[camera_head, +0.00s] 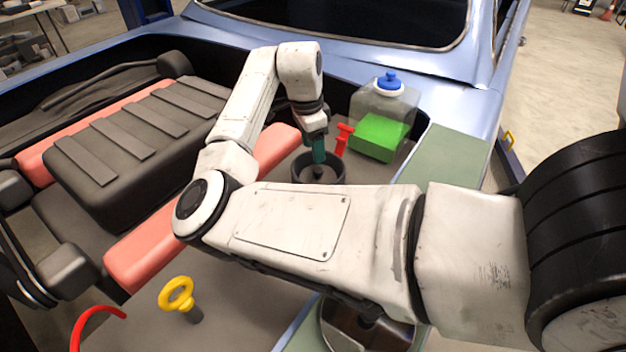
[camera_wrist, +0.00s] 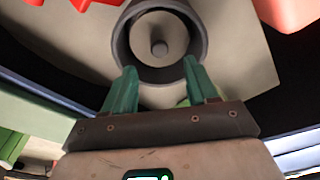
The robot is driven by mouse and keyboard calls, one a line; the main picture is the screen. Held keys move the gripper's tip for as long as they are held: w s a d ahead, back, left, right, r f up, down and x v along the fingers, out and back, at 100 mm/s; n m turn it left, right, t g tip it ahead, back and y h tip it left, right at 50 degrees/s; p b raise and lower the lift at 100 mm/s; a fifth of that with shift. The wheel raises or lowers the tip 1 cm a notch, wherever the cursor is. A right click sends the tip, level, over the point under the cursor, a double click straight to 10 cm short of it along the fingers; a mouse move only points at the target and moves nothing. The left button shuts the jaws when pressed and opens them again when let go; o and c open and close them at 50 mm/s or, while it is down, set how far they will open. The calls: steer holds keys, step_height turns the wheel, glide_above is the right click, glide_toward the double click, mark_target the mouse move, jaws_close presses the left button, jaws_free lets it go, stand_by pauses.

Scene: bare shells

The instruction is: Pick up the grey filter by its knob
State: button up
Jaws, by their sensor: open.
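The grey filter (camera_wrist: 147,32) is a round disc with a short knob (camera_wrist: 159,47) at its middle, seen from above in the wrist view. It sits inside a dark round housing (camera_wrist: 122,42). In the head view the housing (camera_head: 297,170) stands at the centre, and the filter (camera_head: 308,177) shows partly inside it. My gripper (camera_wrist: 160,68) has green fingers spread apart, with nothing between them. In the head view my gripper (camera_head: 319,158) is over the housing's far side, close to the knob. I cannot tell the exact gap.
A red handle (camera_head: 342,138) stands close right of the housing. Behind it is a clear tank (camera_head: 385,103) with a blue cap and green contents. A black engine cover (camera_head: 135,140) with red side bars lies left. A yellow ring dipstick (camera_head: 178,295) stands in front.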

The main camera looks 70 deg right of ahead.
mark_target(318, 170)
steer(key=shift+s+d+f+p, duration=0.1)
steer(key=shift+s+f, duration=0.05)
steer(key=shift+f, duration=1.1)
steer(key=shift+s+d+f+p, duration=0.15)
steer(key=shift+s+f, duration=0.05)
steer(key=shift+f, duration=1.05)
steer(key=shift+s+d+f+p, duration=0.1)
steer(key=shift+s+f, duration=0.05)
steer(key=shift+f, duration=1.1)
jaws_close()
